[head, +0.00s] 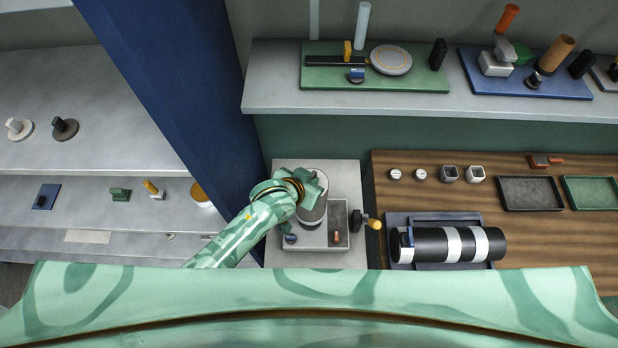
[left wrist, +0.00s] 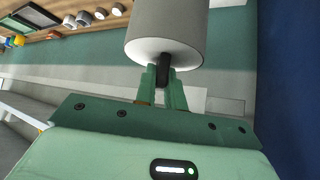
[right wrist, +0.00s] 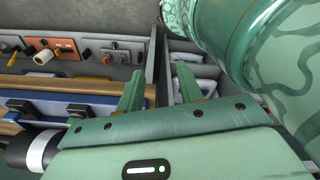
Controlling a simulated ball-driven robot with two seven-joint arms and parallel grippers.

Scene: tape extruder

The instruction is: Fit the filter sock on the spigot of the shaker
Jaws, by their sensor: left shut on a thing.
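My left gripper (left wrist: 163,85) is shut on the black stem (left wrist: 163,68) of a grey drum-shaped piece (left wrist: 166,32) with a pale end face. In the head view, the left gripper (head: 308,187) is over a small grey machine (head: 318,240) on a pale stand, and it partly hides a grey cylinder (head: 313,212) there. A black roll with white bands (head: 452,245) lies on a blue cradle on the wooden bench. I cannot tell which of these is the sock, and no spigot is clear. My right gripper (right wrist: 160,90) is open, with nothing between its fingers.
A dark blue post (head: 185,90) stands left of the stand. The wooden bench (head: 400,210) holds small cups and two trays (head: 530,193). A grey shelf (head: 275,90) behind carries green and blue fixture boards. A yellow-tipped handle (head: 373,223) juts from the machine's right side.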

